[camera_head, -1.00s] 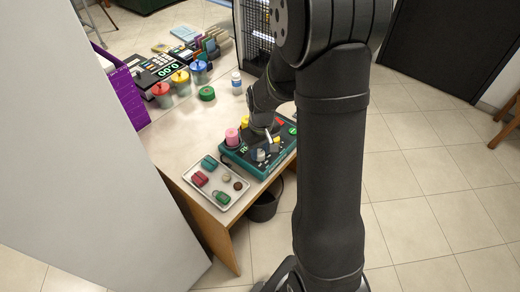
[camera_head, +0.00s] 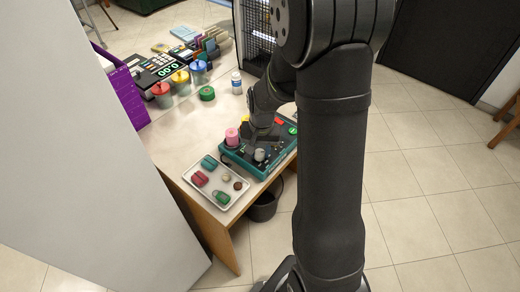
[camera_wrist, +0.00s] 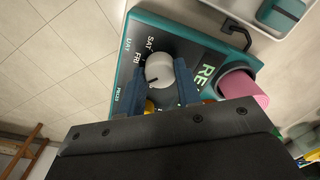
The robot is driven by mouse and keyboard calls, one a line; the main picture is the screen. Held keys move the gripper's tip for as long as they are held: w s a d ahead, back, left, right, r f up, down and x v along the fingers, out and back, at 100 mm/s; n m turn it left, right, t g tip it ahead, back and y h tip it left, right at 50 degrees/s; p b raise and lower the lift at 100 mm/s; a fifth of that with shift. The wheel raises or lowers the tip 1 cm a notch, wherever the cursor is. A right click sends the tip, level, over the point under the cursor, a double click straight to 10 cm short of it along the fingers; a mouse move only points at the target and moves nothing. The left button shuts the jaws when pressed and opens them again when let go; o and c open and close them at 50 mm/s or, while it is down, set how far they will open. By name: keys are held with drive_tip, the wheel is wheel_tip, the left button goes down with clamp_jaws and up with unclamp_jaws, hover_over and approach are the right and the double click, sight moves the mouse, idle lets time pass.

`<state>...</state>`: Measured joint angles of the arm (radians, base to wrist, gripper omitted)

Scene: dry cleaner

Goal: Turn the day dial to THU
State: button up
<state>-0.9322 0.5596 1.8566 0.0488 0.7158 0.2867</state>
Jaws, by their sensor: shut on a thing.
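The day dial is a pale grey round knob (camera_wrist: 159,66) on a teal and black control box (camera_wrist: 205,38). In the wrist view my gripper (camera_wrist: 160,74) has one blue finger on each side of the knob and is shut on it. SAT and FRI show beside the knob; THU is not visible, and that side is partly covered by the left finger. A dark line on the knob points to the lower left in this view. In the head view the knob (camera_head: 259,155) shows on the box beside my gripper, whose fingers are hard to make out.
A pink cylinder (camera_head: 232,137) stands at the box's left end. A tray (camera_head: 213,203) with several small items lies in front. The table middle is clear.

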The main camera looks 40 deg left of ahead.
sight(262, 152)
idle(0.5)
drive_tip(key=o, duration=1)
drive_tip(key=r, duration=1.7)
drive_tip(key=shift+w+d+r, duration=0.2)
drive_tip(key=shift+r, duration=0.05)
drive_tip(key=f, duration=1.7)
drive_tip(key=shift+s+a+f, duration=0.15)
drive_tip(key=shift+a+f, duration=0.05)
drive_tip(key=shift+f, duration=0.1)
drive_tip(key=shift+r, duration=0.15)
